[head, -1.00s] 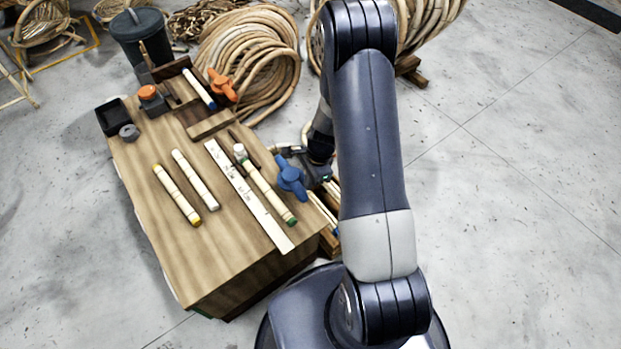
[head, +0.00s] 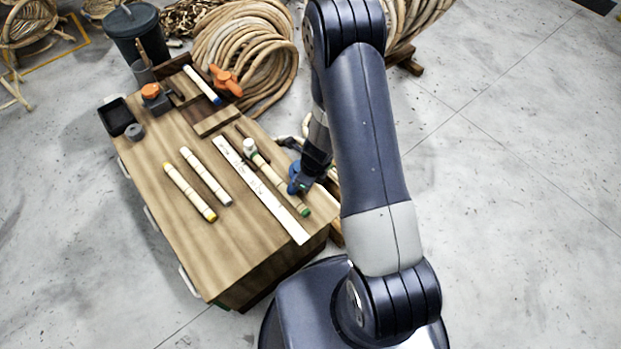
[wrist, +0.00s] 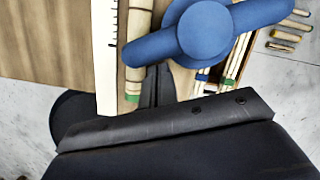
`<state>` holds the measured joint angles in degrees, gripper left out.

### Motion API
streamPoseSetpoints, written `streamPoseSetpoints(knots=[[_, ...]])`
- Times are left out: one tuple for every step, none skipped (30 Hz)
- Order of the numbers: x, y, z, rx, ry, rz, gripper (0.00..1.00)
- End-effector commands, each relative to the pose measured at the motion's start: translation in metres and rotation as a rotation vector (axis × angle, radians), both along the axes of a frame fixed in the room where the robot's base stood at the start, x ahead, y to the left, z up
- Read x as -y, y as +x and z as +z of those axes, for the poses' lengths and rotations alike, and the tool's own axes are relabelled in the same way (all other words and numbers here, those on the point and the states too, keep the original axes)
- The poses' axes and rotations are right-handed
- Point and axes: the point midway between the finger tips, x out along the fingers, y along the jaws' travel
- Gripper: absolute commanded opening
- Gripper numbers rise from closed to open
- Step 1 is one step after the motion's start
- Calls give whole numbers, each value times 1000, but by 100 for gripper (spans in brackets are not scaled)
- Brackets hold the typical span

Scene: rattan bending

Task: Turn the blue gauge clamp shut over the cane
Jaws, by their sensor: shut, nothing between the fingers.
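The blue gauge clamp (wrist: 205,30) fills the upper middle of the wrist view, a round hub with a bar slanting from lower left to upper right. Its left end overlaps the green-ended cane (wrist: 135,48) in that view; I cannot tell if it touches. My gripper (wrist: 153,84) is shut and empty, its dark fingertips just below the bar's left part and right of the cane's green end. In the head view the clamp (head: 294,187) is largely hidden by my arm. The cane (head: 283,184) lies beside the white ruler (head: 262,190).
Two cane pieces (head: 190,192) (head: 206,177) lie on the left of the wooden bench (head: 225,245). An orange clamp (head: 226,80), an orange-topped block (head: 151,91) and a black tray (head: 115,115) are at its far end. More canes (wrist: 236,58) lie right of the clamp, below bench level.

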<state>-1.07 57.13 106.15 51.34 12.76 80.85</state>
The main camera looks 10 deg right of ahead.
Motion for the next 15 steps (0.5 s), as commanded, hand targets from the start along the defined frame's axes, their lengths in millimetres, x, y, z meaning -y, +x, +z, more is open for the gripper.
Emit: streamPoseSetpoints(knots=[[-4,0,2,-1,0,-43,0],[-6,0,2,-1,0,-70,0],[-8,1,2,-1,0,-106,0],[-9,1,2,-1,-1,-131,0],[-11,1,2,-1,0,-157,0],[-13,2,2,-1,-1,-189,0],[-14,3,2,0,-1,-214,0],[-16,3,2,-1,0,-235,0],[-17,4,2,-2,0,-265,0],[-18,4,2,-1,-2,-285,0],[-20,5,2,-1,-1,-305,0],[-21,5,2,-1,0,-328,0],[-22,6,2,-1,0,-346,0],[-23,7,2,0,0,-351,0],[-23,7,1,0,0,-348,0]])
